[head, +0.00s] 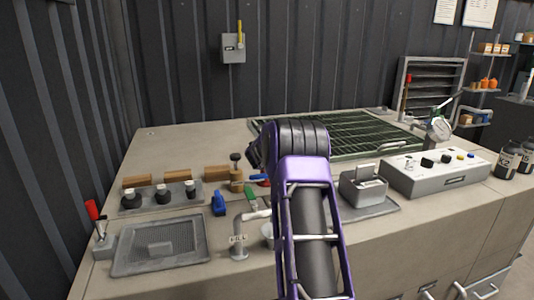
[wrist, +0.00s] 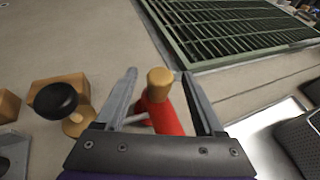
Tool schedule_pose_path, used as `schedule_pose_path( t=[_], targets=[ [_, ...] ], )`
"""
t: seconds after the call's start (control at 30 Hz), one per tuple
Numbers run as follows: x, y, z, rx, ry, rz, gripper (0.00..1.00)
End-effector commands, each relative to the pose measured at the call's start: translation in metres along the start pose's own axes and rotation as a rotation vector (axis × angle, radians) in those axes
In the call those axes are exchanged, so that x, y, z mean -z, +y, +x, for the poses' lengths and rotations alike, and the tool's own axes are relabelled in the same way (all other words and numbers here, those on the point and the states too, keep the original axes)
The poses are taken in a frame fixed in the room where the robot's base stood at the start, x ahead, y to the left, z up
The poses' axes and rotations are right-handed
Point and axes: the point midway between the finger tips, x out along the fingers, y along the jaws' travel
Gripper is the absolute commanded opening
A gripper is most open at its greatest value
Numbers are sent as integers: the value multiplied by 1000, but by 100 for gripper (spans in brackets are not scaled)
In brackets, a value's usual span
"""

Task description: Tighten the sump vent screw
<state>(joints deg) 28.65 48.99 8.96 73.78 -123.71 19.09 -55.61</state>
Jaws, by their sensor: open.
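In the wrist view a red piece with a tan round cap (wrist: 160,84) shows between the two fingers of my gripper (wrist: 159,76). The gripper is open, and gaps show on both sides of the cap. A thin grey bar runs from the red piece towards the left finger. A black knob on a brass-coloured stem (wrist: 60,103) stands left of the fingers; it also shows in the head view (head: 236,160). No label marks either one as the sump vent screw. In the head view my purple arm hides the gripper and most of the red piece (head: 264,183).
A green grating (wrist: 230,30) lies beyond the fingers. In the head view a blue handle (head: 218,204) and a green handle (head: 251,200) are left of my arm. A grey control box (head: 435,175) stands at right. A red-handled lever (head: 93,211) is at far left.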

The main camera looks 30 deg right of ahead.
Motion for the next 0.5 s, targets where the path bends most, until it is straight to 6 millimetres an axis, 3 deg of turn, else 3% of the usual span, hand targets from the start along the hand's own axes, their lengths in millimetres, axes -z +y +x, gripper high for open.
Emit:
schedule_pose_path(
  t=[0.2,0.5],
  targets=[
    [-1,0,17,0,1,0,70],
    [-1,0,20,0,0,-1,70]
  ],
)
